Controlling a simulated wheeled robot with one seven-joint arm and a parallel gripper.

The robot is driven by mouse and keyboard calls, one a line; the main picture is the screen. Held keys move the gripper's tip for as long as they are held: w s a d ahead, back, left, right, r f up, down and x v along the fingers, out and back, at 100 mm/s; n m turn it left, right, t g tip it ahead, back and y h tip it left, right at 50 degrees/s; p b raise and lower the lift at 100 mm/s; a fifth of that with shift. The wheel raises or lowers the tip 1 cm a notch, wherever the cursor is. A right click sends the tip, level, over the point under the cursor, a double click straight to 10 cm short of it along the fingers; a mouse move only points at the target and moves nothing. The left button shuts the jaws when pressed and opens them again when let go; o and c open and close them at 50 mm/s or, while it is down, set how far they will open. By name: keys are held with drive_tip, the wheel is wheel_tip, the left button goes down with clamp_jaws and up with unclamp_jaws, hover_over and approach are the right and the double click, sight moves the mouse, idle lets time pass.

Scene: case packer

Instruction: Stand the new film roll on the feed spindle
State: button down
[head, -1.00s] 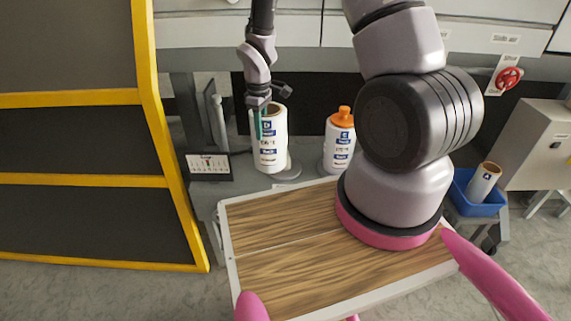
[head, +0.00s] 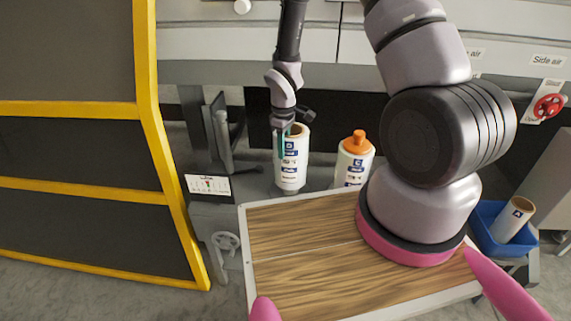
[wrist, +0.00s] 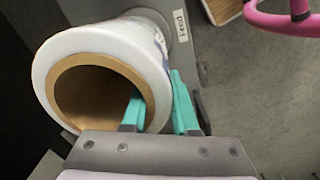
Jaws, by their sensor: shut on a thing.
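The film roll (head: 290,172) is white with blue print and a brown core. It stands upright in my gripper (head: 286,133) beside the machine, left of the orange-capped roll. In the wrist view my gripper (wrist: 157,108) is shut on the roll's wall, with one teal finger inside the core and one outside. The wrist view looks into the core of the roll (wrist: 85,47); its inside is dark and no spindle shows there. A pale round plate (wrist: 178,22) with a "Feed" label shows behind the roll's far end. I cannot tell whether the roll touches it.
A white roll with an orange cap (head: 357,143) stands close on the right. A blue bin (head: 490,238) at right holds another roll (head: 512,218). A wood-topped table (head: 305,275) lies in front. A yellow-framed guard (head: 150,130) is at left. A small sign (head: 208,187) stands left of the roll.

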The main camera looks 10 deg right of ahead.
sight(284, 161)
drive_tip(key=shift+f, duration=2.45)
drive_tip(key=c, duration=0.7)
unclamp_jaws()
